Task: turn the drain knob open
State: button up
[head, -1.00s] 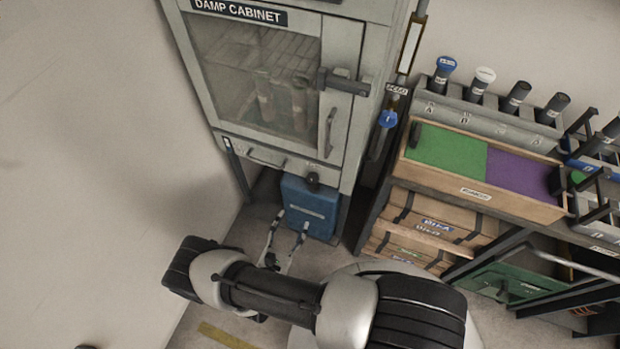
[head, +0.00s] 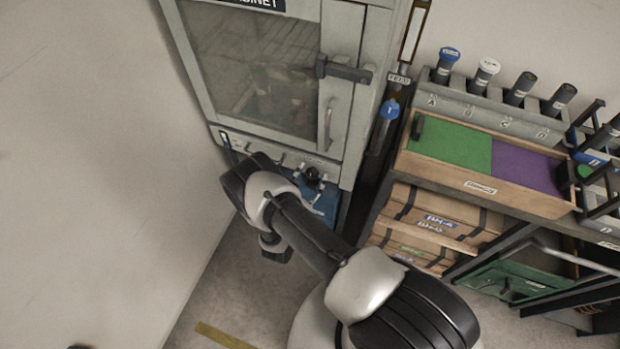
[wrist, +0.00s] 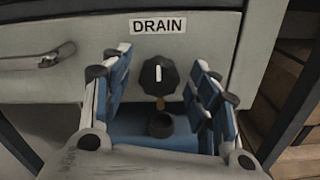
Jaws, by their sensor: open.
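The drain knob (wrist: 158,76) is a black lobed knob with a white mark, on the cabinet front under the DRAIN label (wrist: 158,26) in the wrist view. Its white mark stands about upright. In the head view the knob (head: 312,174) is a small dark shape low on the cabinet. My gripper (wrist: 162,75) is open, with one blue-padded finger on each side of the knob. The fingers appear apart from it. In the head view the fingertips (head: 312,170) show around the knob, partly hidden by my arm.
A blue container (head: 322,208) stands below the knob; a dark round opening shows under the knob in the wrist view. A drawer handle (wrist: 38,60) is to the left. A shelf with a green and purple tray (head: 480,188) stands at the right.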

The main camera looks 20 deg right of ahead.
jog(key=shift+c, duration=0.2)
jog(key=c, duration=1)
jog(key=shift+n, duration=0.3)
jog(key=n, duration=0.5)
jog(key=shift+n, duration=0.3)
jog(key=n, duration=0.5)
jog(key=shift+w+a+n, duration=0.1)
jog(key=shift+n, duration=0.2)
jog(key=o, duration=1)
